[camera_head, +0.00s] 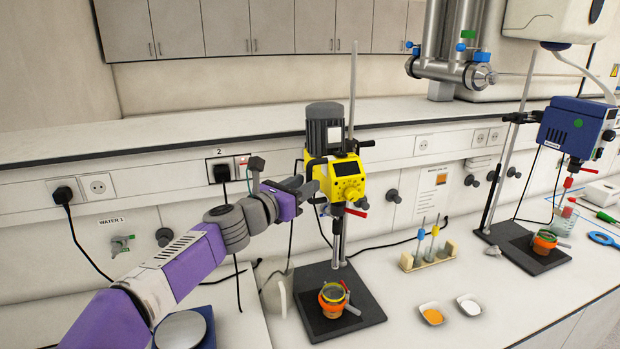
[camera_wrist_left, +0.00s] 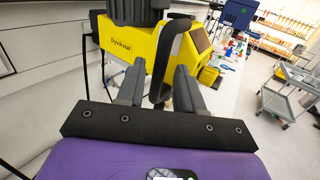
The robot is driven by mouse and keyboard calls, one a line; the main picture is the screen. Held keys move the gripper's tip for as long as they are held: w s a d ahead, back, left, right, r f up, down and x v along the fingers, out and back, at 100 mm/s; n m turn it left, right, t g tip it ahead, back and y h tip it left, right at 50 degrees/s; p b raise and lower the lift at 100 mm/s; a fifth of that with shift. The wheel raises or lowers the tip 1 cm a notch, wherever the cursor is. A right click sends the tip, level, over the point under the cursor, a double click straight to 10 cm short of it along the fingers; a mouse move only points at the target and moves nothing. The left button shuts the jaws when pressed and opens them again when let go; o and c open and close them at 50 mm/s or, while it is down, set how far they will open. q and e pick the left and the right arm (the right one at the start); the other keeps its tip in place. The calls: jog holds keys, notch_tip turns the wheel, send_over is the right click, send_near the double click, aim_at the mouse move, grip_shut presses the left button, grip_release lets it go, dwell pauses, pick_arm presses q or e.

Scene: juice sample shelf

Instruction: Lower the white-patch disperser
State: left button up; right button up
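A yellow disperser (camera_head: 347,177) with a dark motor on top is mounted on a metal stand rod (camera_head: 352,90) at the middle of the bench. Its shaft hangs over an orange-ringed cup (camera_head: 333,297) on a black base plate. My left gripper (camera_head: 312,188) is at the disperser's left side. In the left wrist view, the open fingers (camera_wrist_left: 160,85) lie on either side of the disperser's black loop handle (camera_wrist_left: 160,75), with gaps visible. The yellow housing (camera_wrist_left: 130,45) is just beyond. My right gripper is not in view.
A blue disperser (camera_head: 572,128) stands on another stand at the right. Between them are a tube rack (camera_head: 428,258) and two small dishes, one with orange powder (camera_head: 433,314) and one with white powder (camera_head: 469,305). A round-plated device (camera_head: 182,330) sits at the front left.

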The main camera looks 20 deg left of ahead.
pick_arm(q)
jog(key=shift+x, duration=1.35)
jog(key=shift+c, duration=0.3)
grip_shut()
